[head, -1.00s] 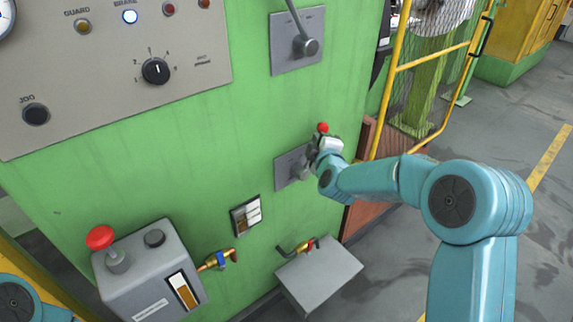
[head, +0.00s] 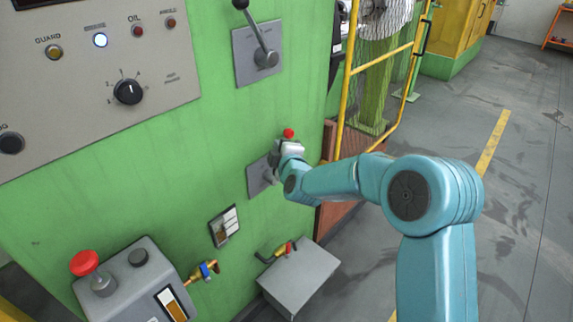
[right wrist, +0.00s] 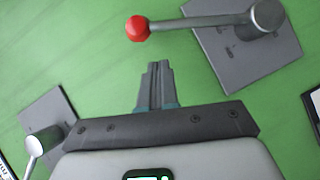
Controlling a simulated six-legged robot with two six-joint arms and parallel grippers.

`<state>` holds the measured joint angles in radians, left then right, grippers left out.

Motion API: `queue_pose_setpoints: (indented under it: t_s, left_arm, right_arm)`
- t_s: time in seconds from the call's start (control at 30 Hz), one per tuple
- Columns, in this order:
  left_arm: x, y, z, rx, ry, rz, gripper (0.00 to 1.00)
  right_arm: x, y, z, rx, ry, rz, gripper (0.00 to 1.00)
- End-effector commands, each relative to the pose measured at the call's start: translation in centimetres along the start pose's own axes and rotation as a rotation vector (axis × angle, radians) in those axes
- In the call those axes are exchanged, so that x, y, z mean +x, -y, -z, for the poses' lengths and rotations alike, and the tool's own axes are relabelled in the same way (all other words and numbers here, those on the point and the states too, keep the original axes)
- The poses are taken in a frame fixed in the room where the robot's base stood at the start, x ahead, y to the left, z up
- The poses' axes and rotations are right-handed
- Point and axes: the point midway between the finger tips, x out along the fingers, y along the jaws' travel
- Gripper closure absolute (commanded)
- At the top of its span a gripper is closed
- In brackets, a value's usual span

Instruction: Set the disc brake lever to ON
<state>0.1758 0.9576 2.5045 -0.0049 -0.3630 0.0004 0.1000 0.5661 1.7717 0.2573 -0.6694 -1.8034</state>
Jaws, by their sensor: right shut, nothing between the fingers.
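A lever with a red ball knob (head: 288,132) sits on a grey plate (head: 257,183) on the green machine wall; its rod is mostly hidden by my gripper in the head view. In the right wrist view the red knob (right wrist: 137,28) is at the end of a grey rod running right to a hub on its plate (right wrist: 245,62). The plate's marks are unreadable. My right gripper (head: 287,149) is at this lever. Its shut fingers (right wrist: 157,66) are empty and appear just short of the knob and rod; contact cannot be told. My left gripper is out of view.
A second lever (head: 262,45) with a dark knob is on a plate above. A control panel (head: 90,130) is upper left. A yellow rail (head: 347,90) stands right.

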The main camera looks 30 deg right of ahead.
Motion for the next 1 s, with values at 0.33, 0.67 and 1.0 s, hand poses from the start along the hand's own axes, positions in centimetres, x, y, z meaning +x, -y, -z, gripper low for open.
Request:
queue_pose_setpoints:
  t_s: [0.33, 0.67, 1.0]
  left_arm:
    - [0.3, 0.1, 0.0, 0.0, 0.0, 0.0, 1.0]
    - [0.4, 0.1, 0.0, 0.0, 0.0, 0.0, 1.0]
    - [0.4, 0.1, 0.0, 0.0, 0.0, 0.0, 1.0]
  right_arm:
    - [-4.5, -0.5, -0.3, 0.001, -0.001, 0.001, 1.0]
    - [-9.3, -0.6, -0.3, 0.0, -0.001, 0.001, 1.0]
    - [-9.9, -0.6, -0.2, 0.001, 0.0, 0.001, 1.0]
